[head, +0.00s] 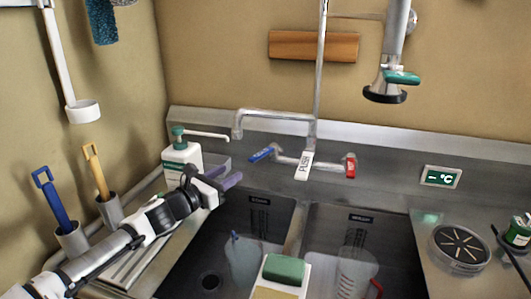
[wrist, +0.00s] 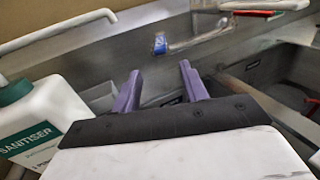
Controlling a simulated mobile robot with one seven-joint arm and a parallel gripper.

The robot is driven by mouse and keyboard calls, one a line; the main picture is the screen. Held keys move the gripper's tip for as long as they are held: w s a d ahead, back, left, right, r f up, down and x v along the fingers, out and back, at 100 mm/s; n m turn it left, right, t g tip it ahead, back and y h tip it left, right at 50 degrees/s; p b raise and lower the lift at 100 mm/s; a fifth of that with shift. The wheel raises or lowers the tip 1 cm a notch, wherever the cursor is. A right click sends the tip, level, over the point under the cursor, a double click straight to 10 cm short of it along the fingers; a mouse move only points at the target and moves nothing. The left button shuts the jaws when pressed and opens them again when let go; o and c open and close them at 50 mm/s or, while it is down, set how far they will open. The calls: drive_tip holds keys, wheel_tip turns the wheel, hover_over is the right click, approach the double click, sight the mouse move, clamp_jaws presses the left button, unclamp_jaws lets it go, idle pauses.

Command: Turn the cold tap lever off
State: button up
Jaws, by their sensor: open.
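The tap has a blue lever (head: 262,154) on its left side, a white lever marked PUSH (head: 304,166) in the middle and a red lever (head: 350,166) on its right. The blue lever points to the left in the head view. In the wrist view the blue lever (wrist: 159,43) shows beyond and between the fingertips. My gripper (head: 228,178) is at the left of the tap, a short way from the blue lever and apart from it. Its purple fingers (wrist: 160,82) are spread with nothing between them.
A sanitiser bottle (head: 183,158) stands close to the left of my gripper, its white spout reaching toward the tap. A spray head (head: 390,85) hangs at the upper right.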

sight(257, 155)
drive_tip(key=p+x, duration=0.4)
drive_tip(key=x, duration=0.8)
drive_tip(key=shift+r, duration=0.1)
drive_tip(key=shift+p+x, duration=0.35)
drive_tip(key=shift+x, duration=0.45)
drive_tip(key=shift+c, duration=0.2)
clamp_jaws()
